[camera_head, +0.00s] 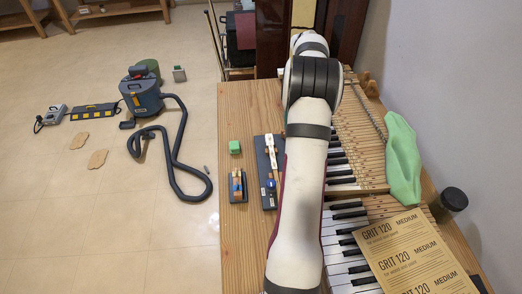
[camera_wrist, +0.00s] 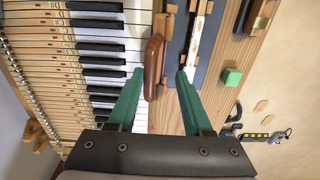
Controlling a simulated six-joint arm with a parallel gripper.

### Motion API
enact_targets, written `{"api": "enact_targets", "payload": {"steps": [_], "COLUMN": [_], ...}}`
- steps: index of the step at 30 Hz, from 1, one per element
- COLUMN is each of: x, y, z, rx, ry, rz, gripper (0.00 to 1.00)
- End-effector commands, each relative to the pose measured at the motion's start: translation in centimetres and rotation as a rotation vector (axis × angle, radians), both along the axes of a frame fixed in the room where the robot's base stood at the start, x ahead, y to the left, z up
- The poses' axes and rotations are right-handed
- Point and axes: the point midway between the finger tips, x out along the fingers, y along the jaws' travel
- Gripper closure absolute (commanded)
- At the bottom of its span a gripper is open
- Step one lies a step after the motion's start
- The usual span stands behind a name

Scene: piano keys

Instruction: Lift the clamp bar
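My gripper (camera_wrist: 160,74) shows in the wrist view with its two green fingers apart. A brown, round-ended bar (camera_wrist: 153,62) lies in the gap between the fingertips, beside the white keys; I cannot tell whether it is touched. Right of it a dark fixture plate (camera_wrist: 208,50) carries a long pale bar (camera_wrist: 197,38), and the right fingertip is near that bar's lower end. Which bar is the clamp bar is not certain. In the head view the plate (camera_head: 265,158) and pale bar (camera_head: 271,157) lie left of my arm, which hides the gripper and brown bar.
Piano keys (camera_head: 337,245) run right of my arm. A green block (camera_head: 235,147) and a small dark tray (camera_head: 238,187) sit left of the plate. Sandpaper sheets (camera_head: 415,255), a green cloth (camera_head: 402,160) and a dark jar (camera_head: 453,199) crowd the right. The bench's front left is bare.

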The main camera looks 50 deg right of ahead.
Motion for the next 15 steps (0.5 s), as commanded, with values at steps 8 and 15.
{"api": "enact_targets", "payload": {"steps": [8, 15], "x": [0.0, 0.0], "y": [0.0, 0.0], "z": [0.4, 3.1], "rx": [-0.001, -0.002], "ry": [-0.001, -0.002], "rz": [0.001, 0.000], "gripper": [0.50, 0.50]}}
